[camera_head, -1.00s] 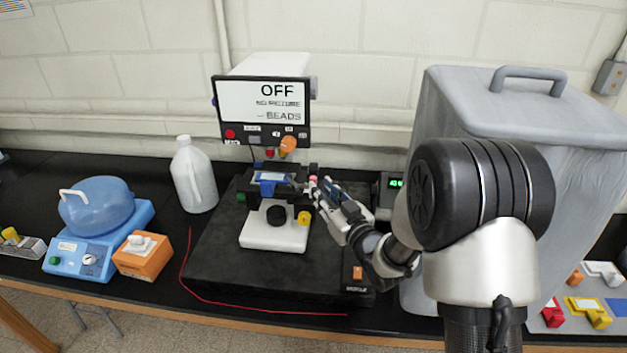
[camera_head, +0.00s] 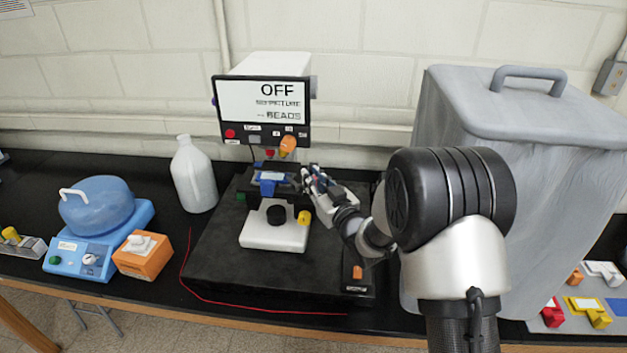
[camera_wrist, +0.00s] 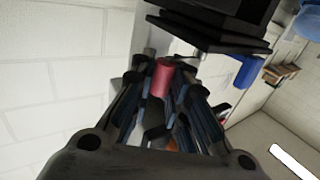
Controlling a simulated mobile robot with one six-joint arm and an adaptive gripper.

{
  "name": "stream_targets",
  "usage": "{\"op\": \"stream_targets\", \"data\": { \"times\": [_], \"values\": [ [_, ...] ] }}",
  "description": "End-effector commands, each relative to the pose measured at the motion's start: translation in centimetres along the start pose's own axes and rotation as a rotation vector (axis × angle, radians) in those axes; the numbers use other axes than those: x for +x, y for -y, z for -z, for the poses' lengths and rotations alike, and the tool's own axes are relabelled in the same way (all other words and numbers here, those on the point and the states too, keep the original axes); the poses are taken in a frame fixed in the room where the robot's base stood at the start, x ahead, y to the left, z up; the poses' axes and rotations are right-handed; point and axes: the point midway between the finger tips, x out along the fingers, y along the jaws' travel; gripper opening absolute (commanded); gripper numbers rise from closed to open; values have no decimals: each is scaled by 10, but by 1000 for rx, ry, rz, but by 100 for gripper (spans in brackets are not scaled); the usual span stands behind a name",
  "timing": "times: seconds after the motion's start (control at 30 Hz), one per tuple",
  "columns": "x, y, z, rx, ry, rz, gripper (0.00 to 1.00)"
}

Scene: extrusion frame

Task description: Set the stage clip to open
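A microscope-like device stands on a black slab, with a dark stage (camera_head: 258,192) above its white base (camera_head: 262,237). A blue part with a pale label (camera_head: 268,185) lies on the stage. My gripper (camera_head: 307,180) is at the stage's right side and hides what is there. In the wrist view, a red cylindrical piece (camera_wrist: 162,77) lies between my gripper's fingers (camera_wrist: 164,92). I cannot tell whether the fingers press on it or only flank it. I cannot tell which part is the stage clip or how it is set.
A screen (camera_head: 263,102) reading "OFF" stands above the stage, with an orange knob (camera_head: 288,143) below it. A black knob (camera_head: 276,215) and yellow knob (camera_head: 304,217) sit low in front. A large grey covered bin (camera_head: 560,180) stands right; a white jug (camera_head: 193,175) stands left.

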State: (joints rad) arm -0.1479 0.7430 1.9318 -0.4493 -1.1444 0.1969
Motion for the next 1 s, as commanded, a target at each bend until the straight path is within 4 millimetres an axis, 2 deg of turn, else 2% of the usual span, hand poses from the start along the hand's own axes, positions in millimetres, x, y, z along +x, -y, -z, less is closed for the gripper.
{"op": "stream_targets", "data": {
  "times": [0.1, 0.57, 1.0],
  "values": [
    [0, 0, 0, 0, 0, 0, 0],
    [-2, 3, -2, 0, -2, -52, 0],
    [-11, 18, -4, 2, -2, -384, 0]
  ]
}}
